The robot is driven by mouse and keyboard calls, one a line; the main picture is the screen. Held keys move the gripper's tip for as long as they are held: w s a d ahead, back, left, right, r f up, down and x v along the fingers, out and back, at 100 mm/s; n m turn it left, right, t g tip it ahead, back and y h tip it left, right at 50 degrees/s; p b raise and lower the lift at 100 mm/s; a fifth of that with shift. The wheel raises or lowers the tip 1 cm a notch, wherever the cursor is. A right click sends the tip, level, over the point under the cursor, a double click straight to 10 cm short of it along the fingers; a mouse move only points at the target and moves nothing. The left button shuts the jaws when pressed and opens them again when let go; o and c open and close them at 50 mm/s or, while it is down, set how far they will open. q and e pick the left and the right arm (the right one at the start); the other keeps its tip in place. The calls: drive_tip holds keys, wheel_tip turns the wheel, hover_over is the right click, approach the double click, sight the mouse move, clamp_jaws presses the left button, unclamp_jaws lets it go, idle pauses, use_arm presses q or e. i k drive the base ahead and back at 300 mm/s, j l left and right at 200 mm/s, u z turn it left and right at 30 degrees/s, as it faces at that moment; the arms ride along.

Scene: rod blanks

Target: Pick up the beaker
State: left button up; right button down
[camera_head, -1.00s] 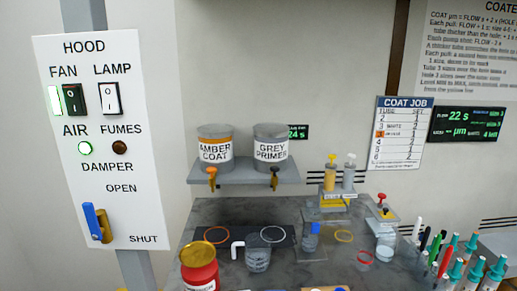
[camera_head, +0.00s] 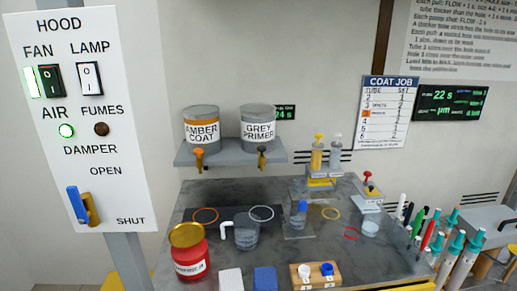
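A clear, grey-tinted beaker (camera_head: 246,237) stands upright on the dark bench, beside a white bent tube (camera_head: 226,229). A smaller clear vessel (camera_head: 370,228) stands at the bench's right side, near a red ring; I cannot tell whether it is also a beaker. A clear vessel with a blue part (camera_head: 299,214) stands on a small plate in the middle. Neither of my grippers shows in the head view.
A red jar with a yellow lid (camera_head: 189,262) stands front left. The amber coat pot (camera_head: 201,132) and grey primer pot (camera_head: 257,130) sit on a shelf (camera_head: 220,158). A wooden block with white and blue knobs (camera_head: 316,275) lies in front. Upright pens and tubes (camera_head: 455,250) crowd the right.

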sight(297, 222)
drive_tip(key=i+l+u, duration=0.25)
drive_tip(key=l, duration=0.4)
drive_tip(key=l+u, duration=0.3)
drive_tip(key=l, duration=0.35)
